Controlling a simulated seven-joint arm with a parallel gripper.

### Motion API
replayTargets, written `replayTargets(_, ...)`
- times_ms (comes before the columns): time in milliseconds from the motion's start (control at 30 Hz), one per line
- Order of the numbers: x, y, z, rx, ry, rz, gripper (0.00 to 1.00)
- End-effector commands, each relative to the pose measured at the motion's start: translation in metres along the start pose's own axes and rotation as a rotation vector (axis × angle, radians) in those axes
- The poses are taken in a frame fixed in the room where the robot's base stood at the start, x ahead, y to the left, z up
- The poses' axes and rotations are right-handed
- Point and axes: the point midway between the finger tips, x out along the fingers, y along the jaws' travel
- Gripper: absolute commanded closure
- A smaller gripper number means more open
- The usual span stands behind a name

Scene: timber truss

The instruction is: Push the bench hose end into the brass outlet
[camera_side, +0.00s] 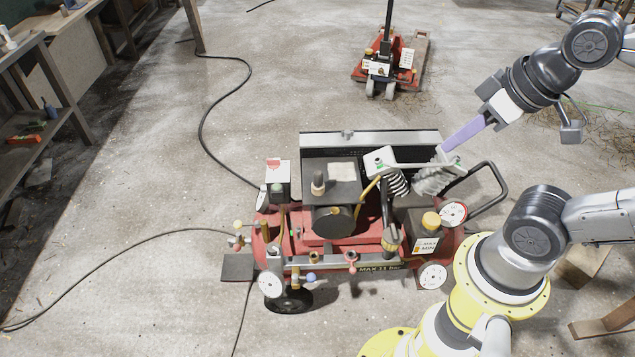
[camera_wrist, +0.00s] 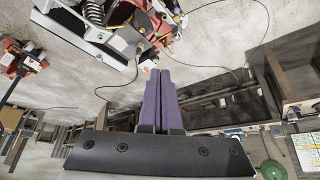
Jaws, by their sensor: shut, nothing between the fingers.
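The red compressor (camera_side: 340,240) stands on the concrete floor in the side view. A small brass-coloured fitting (camera_side: 239,238) is at its left end and looks like the brass outlet. A black hose (camera_side: 100,262) on the floor runs up to that fitting; whether it is joined there I cannot tell. Another black hose (camera_side: 203,125) runs from near the bench to the compressor's left side. I cannot tell which is the bench hose, and no loose end is clear. My gripper (camera_side: 447,147), with purple fingers, is shut and empty above the compressor's right rear. In the wrist view its fingers (camera_wrist: 160,74) point toward the compressor (camera_wrist: 128,18).
A wooden bench (camera_side: 52,100) with shelves stands at the left. A red pallet jack (camera_side: 390,65) stands behind the compressor. A black handle (camera_side: 490,185) sticks out on the compressor's right. The floor between bench and compressor is clear except for hoses.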

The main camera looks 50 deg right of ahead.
Motion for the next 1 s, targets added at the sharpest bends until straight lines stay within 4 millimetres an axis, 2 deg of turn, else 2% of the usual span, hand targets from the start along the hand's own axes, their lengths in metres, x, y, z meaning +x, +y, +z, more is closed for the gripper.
replayTargets(333,0.0,0.0,0.0,0.0,0.0,0.0,1.0)
replayTargets(367,0.0,0.0,0.0,0.0,0.0,0.0,0.96)
replayTargets(733,0.0,0.0,0.0,0.0,0.0,0.0,0.3)
replayTargets(1000,0.0,0.0,0.0,-0.001,0.0,0.0,0.3)
